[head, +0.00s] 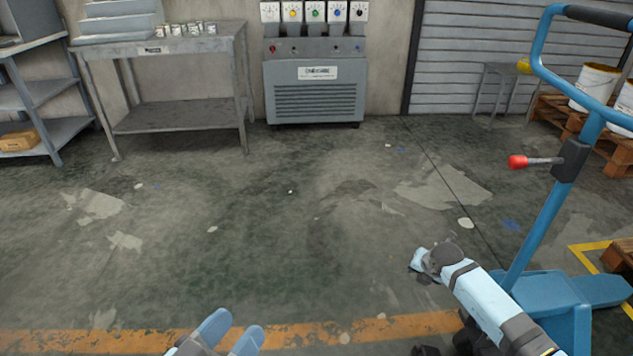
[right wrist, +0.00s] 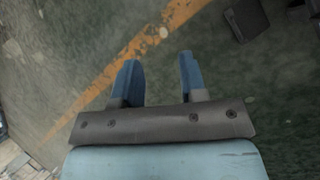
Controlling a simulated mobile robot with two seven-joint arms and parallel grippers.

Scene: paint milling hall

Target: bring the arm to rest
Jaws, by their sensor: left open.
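My left gripper (head: 238,324) shows at the bottom edge of the head view, left of the middle. Its two blue fingers are apart with nothing between them, above the floor. My right arm (head: 483,298) slants across the lower right of the head view, in front of the pallet truck; its fingers cannot be made out there. In the right wrist view my right gripper (right wrist: 159,60) has its two blue fingers apart. Only floor shows between them, and it holds nothing.
A blue pallet truck (head: 546,215) with a red-knobbed lever stands at right, close to my right arm. A grey table (head: 180,118) with small cans and a grey dial cabinet (head: 314,92) stand at the back. The middle floor (head: 290,220) is clear.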

